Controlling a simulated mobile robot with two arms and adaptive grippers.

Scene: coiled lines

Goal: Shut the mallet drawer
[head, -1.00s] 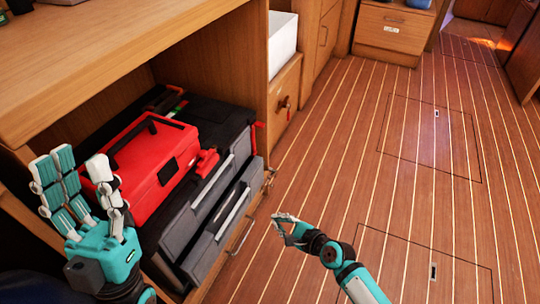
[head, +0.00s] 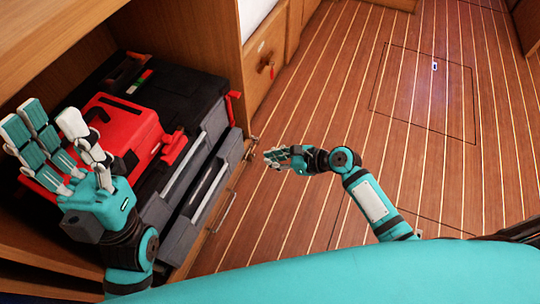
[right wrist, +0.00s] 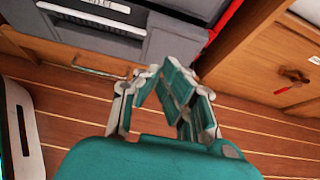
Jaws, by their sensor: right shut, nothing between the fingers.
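A black and grey tool chest (head: 197,95) sits in the wooden cabinet bay. Its upper grey drawer (head: 160,210) has a pale handle strip. The lower drawer (head: 180,240) sticks out farther than the upper one, with a dark gap behind its front. My left gripper (head: 50,122) is open, in front of a red toolbox.
The red toolbox (head: 128,125) lies on top of the chest. The cabinet's side panel (head: 205,45) stands at its far end. A wooden door with a key (head: 265,65) is beyond. The plank floor (head: 330,110) at right is clear.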

